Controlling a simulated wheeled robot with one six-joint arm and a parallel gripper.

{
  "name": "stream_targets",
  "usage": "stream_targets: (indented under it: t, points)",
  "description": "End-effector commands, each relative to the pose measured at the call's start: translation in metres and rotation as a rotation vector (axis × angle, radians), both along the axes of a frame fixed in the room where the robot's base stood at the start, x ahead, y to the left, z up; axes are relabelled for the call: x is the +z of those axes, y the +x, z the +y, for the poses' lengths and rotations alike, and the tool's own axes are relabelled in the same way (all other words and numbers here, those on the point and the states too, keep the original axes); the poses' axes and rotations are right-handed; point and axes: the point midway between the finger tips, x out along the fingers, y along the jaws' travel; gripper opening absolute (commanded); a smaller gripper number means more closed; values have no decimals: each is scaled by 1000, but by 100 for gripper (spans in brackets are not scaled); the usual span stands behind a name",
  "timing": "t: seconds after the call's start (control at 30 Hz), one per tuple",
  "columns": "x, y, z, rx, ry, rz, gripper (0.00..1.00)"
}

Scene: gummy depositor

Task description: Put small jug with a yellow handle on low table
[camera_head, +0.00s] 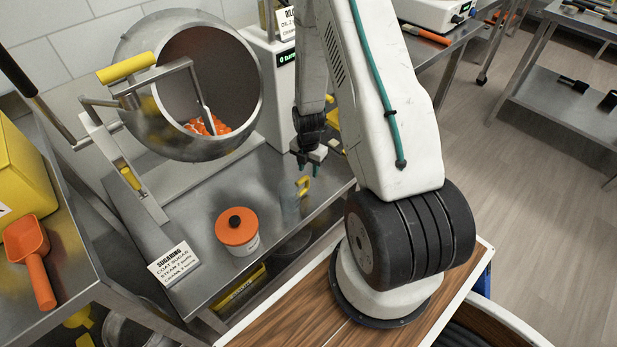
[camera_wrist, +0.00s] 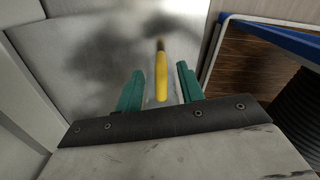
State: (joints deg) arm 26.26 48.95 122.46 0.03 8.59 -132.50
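The small jug (camera_head: 290,207) looks like clear or grey metal and has a yellow handle (camera_head: 303,186). It stands near the front edge of a steel table (camera_head: 190,235), in the head view's middle. My gripper (camera_head: 308,168) is just above the handle, pointing down. In the wrist view my gripper (camera_wrist: 160,86) is open, its two green fingers apart, with the yellow handle (camera_wrist: 161,78) showing in the gap between them. I cannot tell whether the fingers touch it. The jug's body is hard to make out in the wrist view. Which surface is the low table is unclear.
An orange-lidded tub (camera_head: 237,228) and a sugaring sign (camera_head: 173,264) stand left of the jug. A large steel drum (camera_head: 240,75) with orange pieces is behind. A yellow bin (camera_head: 22,175) and orange scoop (camera_head: 30,250) are far left. Another steel table (camera_head: 560,105) is at right.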

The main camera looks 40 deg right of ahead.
Motion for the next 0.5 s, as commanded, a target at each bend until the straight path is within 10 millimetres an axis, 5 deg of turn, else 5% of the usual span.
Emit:
stream_targets:
  t: [0.37,0.5]
  points:
    - [48,2,1,-10,-1,-2,38]
    - [87,9,11,-106,-5,-14,38]
